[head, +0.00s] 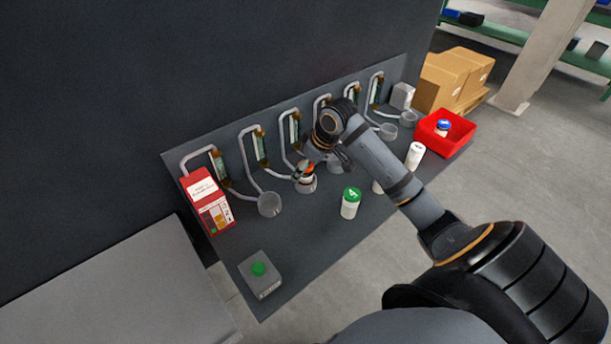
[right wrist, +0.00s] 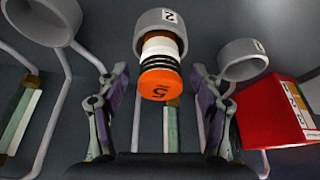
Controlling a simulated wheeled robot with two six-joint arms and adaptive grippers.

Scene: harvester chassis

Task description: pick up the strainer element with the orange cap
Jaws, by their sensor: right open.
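The strainer element has an orange cap (right wrist: 160,84) marked 5, with black rings and a white section behind it. It sits in the grey ring holder marked 2 (right wrist: 163,27). In the head view the orange cap (head: 307,168) shows low along the row of holders, just left of my right gripper (head: 322,160). In the right wrist view the open fingers of my right gripper (right wrist: 157,80) stand on either side of the cap, with visible gaps. The lower end of the element is hidden inside the holder. My left gripper is not in view.
A green-capped container (head: 351,203) stands in front, beside my right arm. A white container (head: 414,156) and a red tray (head: 462,138) are to the right. A red box (head: 208,202) and a green-button box (head: 260,276) are at the left. A dark wall rises behind.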

